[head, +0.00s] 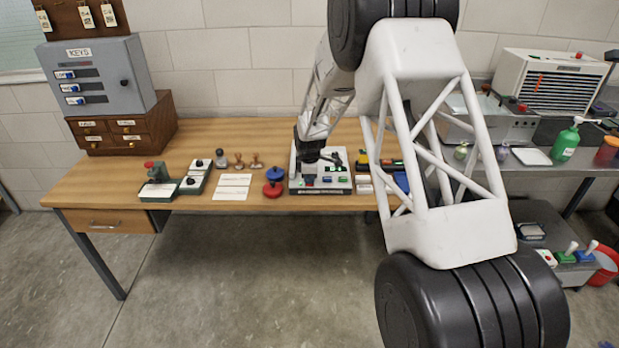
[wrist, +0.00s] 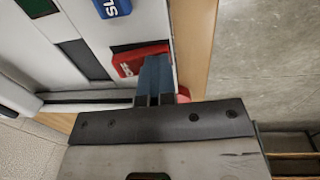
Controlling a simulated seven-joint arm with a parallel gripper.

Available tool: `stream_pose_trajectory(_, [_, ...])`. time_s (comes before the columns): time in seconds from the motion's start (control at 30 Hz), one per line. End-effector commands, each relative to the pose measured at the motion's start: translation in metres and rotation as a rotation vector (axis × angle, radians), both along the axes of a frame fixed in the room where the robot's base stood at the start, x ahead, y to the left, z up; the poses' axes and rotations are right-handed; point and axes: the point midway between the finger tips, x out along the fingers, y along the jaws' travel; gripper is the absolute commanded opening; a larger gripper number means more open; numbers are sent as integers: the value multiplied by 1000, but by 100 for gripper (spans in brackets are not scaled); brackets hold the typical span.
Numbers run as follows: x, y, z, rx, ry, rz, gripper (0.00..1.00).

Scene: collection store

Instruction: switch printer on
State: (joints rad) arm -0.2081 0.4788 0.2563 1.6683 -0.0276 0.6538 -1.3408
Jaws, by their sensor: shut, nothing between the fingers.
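The printer appears to be the pale machine (head: 341,187) with a dark front edge and small coloured switches, on the wooden desk; I cannot read its name. In the wrist view, its pale panel (wrist: 100,40) fills the upper left. A red switch (wrist: 127,68) with a small, unreadable label sits near the panel's edge. My gripper (head: 308,181) is down over the left part of the machine. In the wrist view, my gripper (wrist: 154,60) is shut and empty, its fingertips at the red switch and partly hiding it. I cannot tell whether they touch or press it.
A blue switch (wrist: 112,7) lies beyond the red one. Left of the machine stand red and blue round pieces (head: 273,182), white cards (head: 232,186), stamps and a green device (head: 158,190). Colourful items lie to its right, partly behind my arm.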

Motion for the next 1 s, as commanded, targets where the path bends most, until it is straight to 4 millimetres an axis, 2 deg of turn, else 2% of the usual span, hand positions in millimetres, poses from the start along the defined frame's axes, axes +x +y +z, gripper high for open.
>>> stream_pose_trajectory(0.03, [-5,0,-10,-2,6,1,0])
stream_pose_trajectory(0.4, [-10,-1,-19,-4,17,1,0])
stream_pose_trajectory(0.67, [-10,0,-20,-4,20,2,0])
stream_pose_trajectory(1.0, [2,0,-15,-3,15,1,0])
